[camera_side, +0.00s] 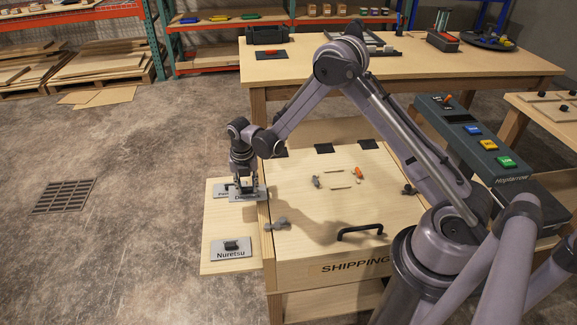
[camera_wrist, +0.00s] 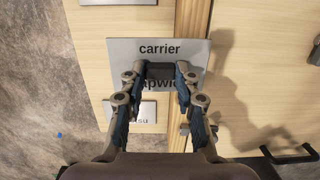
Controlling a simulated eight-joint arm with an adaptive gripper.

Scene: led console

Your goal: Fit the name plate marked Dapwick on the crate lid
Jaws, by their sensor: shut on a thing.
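My gripper (camera_side: 249,187) is shut on the dark grip of a grey name plate (camera_side: 262,195). In the wrist view this plate (camera_wrist: 125,55) reads "carrier", with "apwi" showing between my fingers (camera_wrist: 160,72). It appears raised above the pale side board (camera_side: 212,222) and overlaps the crate's left edge. The pale wooden crate lid (camera_side: 310,240), marked "SHIPPING", lies right of it, with a black handle (camera_side: 360,231). The Nuretsu plate (camera_side: 231,253) lies on the side board in front. Another plate (camera_side: 221,190), mostly hidden, lies behind the held one.
Small grey and orange parts (camera_side: 357,172) and thin rods lie on the lid; grey fittings (camera_side: 276,224) sit near its left edge. A button console (camera_side: 480,140) stands at right. A workbench (camera_side: 400,62) stands behind. The lid's middle front is clear.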

